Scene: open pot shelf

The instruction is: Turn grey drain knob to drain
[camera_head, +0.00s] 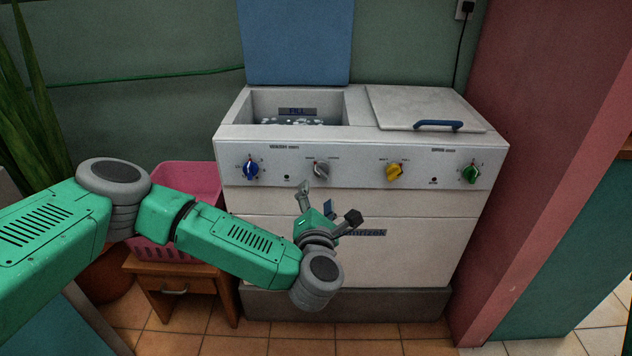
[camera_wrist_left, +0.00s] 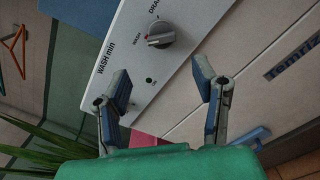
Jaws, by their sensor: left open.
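The grey drain knob (camera_head: 321,168) is on the white front panel of the washing machine (camera_head: 290,215), between the blue knob and the yellow knob. In the left wrist view the grey knob (camera_wrist_left: 160,35) sits beyond the fingertips, with "WASH" and partly cut-off "DRA" lettering beside it. The light end of its pointer is toward the "WASH" side. My left gripper (camera_head: 328,203) is just below the knob in the head view, open and empty. Its two spread fingers (camera_wrist_left: 161,85) show in the wrist view, apart from the knob. My right gripper is not in view.
A blue knob (camera_head: 251,169), a yellow knob (camera_head: 395,172) and a green knob (camera_head: 471,173) share the panel. The open tub (camera_head: 297,108) holds water. A closed lid (camera_head: 425,108) has a blue handle. A pink basket (camera_head: 190,180) stands behind my left arm.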

